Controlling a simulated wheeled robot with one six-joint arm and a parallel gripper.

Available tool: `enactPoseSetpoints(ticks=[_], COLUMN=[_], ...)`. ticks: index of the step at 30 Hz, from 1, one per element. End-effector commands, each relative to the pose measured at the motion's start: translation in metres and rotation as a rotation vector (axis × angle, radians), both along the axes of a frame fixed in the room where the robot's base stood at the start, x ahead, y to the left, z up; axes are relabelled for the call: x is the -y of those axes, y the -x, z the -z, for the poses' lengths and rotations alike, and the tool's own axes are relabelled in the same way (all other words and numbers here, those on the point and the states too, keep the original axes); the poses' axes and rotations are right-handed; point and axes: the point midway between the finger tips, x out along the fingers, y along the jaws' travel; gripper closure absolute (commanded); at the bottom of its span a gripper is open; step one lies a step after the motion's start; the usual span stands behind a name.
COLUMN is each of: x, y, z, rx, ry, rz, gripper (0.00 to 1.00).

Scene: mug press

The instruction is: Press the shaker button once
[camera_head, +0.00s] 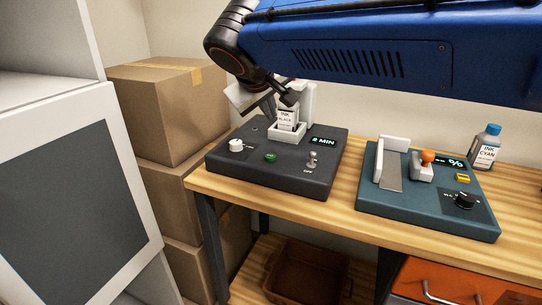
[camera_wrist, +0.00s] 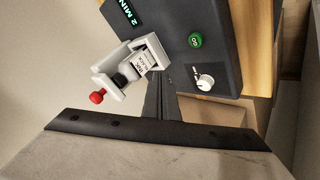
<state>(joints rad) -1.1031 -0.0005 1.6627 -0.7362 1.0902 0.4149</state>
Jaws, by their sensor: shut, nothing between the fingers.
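The shaker is a dark grey box (camera_head: 262,177) on the wooden table; it also shows in the wrist view (camera_wrist: 218,75). Its green button (camera_head: 270,157) is on the top near the front, and in the wrist view it reads GO (camera_wrist: 195,40). A bottle labelled INK BLACK (camera_head: 287,116) sits in the white holder (camera_head: 287,134) at the shaker's back. My gripper (camera_head: 281,101) is shut and empty, above the shaker's back by the bottle, apart from the button. In the wrist view the shut fingers (camera_wrist: 159,85) point towards the box.
The shaker also has a white knob (camera_head: 236,145), a toggle switch (camera_head: 313,159) marked OFF and a green display (camera_head: 323,141). A teal device (camera_head: 420,213) and an INK CYAN bottle (camera_head: 487,147) stand to the right. Cardboard boxes (camera_head: 160,110) are stacked at left. A red knob (camera_wrist: 97,97) is beside the holder.

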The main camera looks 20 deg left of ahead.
Motion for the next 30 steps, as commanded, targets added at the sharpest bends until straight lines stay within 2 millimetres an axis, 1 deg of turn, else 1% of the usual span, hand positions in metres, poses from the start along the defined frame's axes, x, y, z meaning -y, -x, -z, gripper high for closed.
enactPoseSetpoints(ticks=[5,18,24,30], x=[0.001,0.0,0.0,0.0], y=[0.0,0.0,0.0,0.0], z=[0.014,0.066,0.081,0.085], rx=[0.0,0.0,-0.001,0.0], ry=[0.004,0.002,0.001,0.001], rz=[-0.001,-0.001,0.0,-0.001], gripper=[1.0,1.0,1.0,1.0])
